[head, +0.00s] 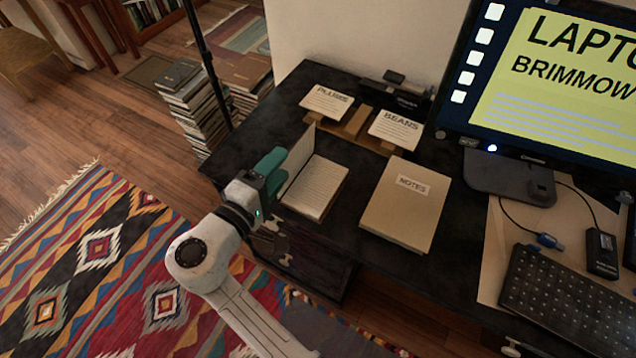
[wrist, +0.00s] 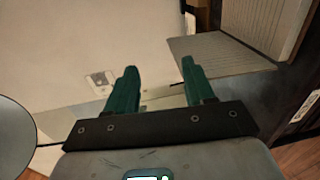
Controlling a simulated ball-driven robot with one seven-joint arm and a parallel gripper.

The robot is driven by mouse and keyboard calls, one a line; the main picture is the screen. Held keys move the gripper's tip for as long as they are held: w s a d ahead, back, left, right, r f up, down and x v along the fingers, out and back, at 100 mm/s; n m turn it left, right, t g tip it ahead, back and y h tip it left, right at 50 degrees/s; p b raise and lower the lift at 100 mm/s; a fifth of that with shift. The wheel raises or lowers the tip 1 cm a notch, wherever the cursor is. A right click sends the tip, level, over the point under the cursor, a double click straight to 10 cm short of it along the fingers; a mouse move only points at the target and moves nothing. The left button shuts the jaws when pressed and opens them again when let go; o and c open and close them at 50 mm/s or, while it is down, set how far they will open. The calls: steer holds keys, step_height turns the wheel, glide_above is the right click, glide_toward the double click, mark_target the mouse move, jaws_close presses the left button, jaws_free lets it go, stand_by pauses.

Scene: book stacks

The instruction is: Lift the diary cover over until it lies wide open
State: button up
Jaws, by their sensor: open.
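The diary lies on the dark desk in the head view, its lined pages (head: 316,190) facing up. Its cover (head: 297,160) stands raised, close to upright, along the left side of the pages. My gripper (head: 272,167), with green fingers, is at the cover's left, outer side, very near it; I cannot tell whether they touch. In the wrist view the fingers of my gripper (wrist: 158,70) are spread with nothing seen held between them. A lined sheet of the diary (wrist: 215,54) shows just right of them.
A NOTES folder (head: 403,205) lies right of the diary. PLUSES (head: 326,101) and BEANS (head: 395,131) cards stand behind it. The monitor (head: 560,75) and keyboard (head: 565,297) are farther right. Book stacks (head: 197,115) stand on the floor beyond the desk's left edge.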

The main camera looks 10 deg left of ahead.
steer(key=shift+w+a, duration=0.2)
steer(key=shift+a, duration=0.35)
steer(key=shift+r, duration=0.1)
steer(key=shift+a+b, duration=0.1)
steer(key=shift+b, duration=0.3)
steer(key=shift+w+a+b, duration=0.3)
steer(key=shift+a+b, duration=0.3)
steer(key=shift+a, duration=0.15)
steer(key=s+a+r+p, duration=0.1)
steer(key=s+r+p, duration=0.3)
steer(key=r, duration=0.1)
steer(key=shift+s+a+r+p, duration=0.25)
steer(key=shift+s+a+p, duration=0.1)
steer(key=shift+s+p, duration=0.05)
stand_by(1.3)
